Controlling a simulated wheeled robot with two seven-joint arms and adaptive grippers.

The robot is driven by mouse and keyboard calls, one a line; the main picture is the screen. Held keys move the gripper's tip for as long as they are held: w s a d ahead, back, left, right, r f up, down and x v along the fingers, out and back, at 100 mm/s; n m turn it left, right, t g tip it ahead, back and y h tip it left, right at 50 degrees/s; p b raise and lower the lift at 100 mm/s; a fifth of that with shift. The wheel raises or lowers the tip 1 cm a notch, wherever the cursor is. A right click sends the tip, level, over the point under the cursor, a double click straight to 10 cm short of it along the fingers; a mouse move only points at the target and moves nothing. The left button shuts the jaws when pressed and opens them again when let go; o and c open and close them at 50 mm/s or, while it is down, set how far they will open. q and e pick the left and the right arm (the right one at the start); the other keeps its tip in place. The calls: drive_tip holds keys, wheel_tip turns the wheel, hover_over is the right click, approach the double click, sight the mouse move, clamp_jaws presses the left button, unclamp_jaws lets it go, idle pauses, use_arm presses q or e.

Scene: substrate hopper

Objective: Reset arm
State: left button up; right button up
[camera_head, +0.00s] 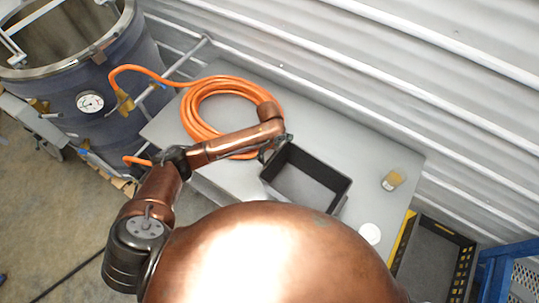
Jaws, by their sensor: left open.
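My left arm comes in from the left and reaches over the grey table (345,140). My left gripper (272,150) is small in view at the upper left corner of a black open bin (305,176). It is open; whether it touches the bin's rim I cannot tell. The bin looks empty and stands on the table. My right gripper is not in view. A large copper-coloured part of my own body covers the bottom middle and hides the near part of the table.
A coiled orange hose (195,125) lies on the table and runs to a dark drum (60,80) with a gauge (90,102). A small jar (392,180) and a white round thing (370,233) are on the right. A black-and-yellow crate (465,270) stands beyond. A corrugated wall (400,70) is behind.

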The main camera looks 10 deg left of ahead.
use_arm(q)
wheel_tip(320, 180, up, 8)
drive_tip(key=shift+r, duration=0.1)
